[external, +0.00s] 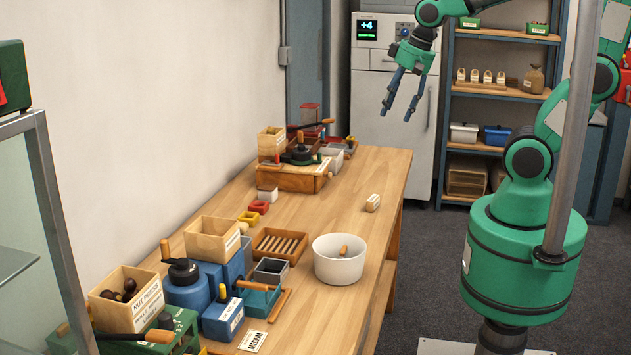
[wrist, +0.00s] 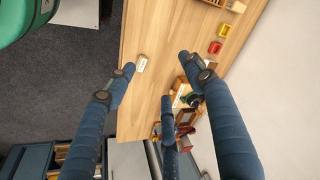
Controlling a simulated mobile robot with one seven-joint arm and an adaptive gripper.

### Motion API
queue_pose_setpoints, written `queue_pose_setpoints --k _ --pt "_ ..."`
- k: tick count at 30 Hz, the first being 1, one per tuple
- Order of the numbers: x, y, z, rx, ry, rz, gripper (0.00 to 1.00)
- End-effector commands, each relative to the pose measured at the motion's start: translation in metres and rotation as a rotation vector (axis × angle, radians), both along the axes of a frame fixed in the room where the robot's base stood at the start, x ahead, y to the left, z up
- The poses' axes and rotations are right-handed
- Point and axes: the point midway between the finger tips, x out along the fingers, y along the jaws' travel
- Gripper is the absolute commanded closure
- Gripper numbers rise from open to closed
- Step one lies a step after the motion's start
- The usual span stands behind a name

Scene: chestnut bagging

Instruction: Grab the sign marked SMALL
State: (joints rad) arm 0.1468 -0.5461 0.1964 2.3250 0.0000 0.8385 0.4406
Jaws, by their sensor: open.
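A small wooden block sign (external: 373,202) with a pale label stands alone on the right part of the bench top; its lettering is too small to read. It also shows in the wrist view as a light block (wrist: 142,64), near the bench edge and between the finger tips in the picture. A card marked MEDIUM (external: 253,341) lies at the near end of the bench. I cannot make out the word SMALL anywhere. My gripper (external: 396,115) is open and empty, its blue fingers hanging well above and beyond the block. The wrist view shows the fingers (wrist: 157,66) spread apart.
A white bowl (external: 339,265) with a wooden handle stands nearer than the block. Bins, a slatted tray (external: 279,245) and blue machines crowd the bench's left side. A wooden box assembly (external: 290,178) is at the far end. The bench top around the block is clear.

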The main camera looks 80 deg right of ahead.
Motion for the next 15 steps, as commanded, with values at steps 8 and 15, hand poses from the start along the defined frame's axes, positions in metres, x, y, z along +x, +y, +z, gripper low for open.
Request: queue_pose_setpoints --k 8,15 --pt "0.044 -0.057 -0.071 0.110 0.111 -0.434 0.47" --pt "0.064 -0.108 -0.145 0.182 0.193 -0.809 0.47"
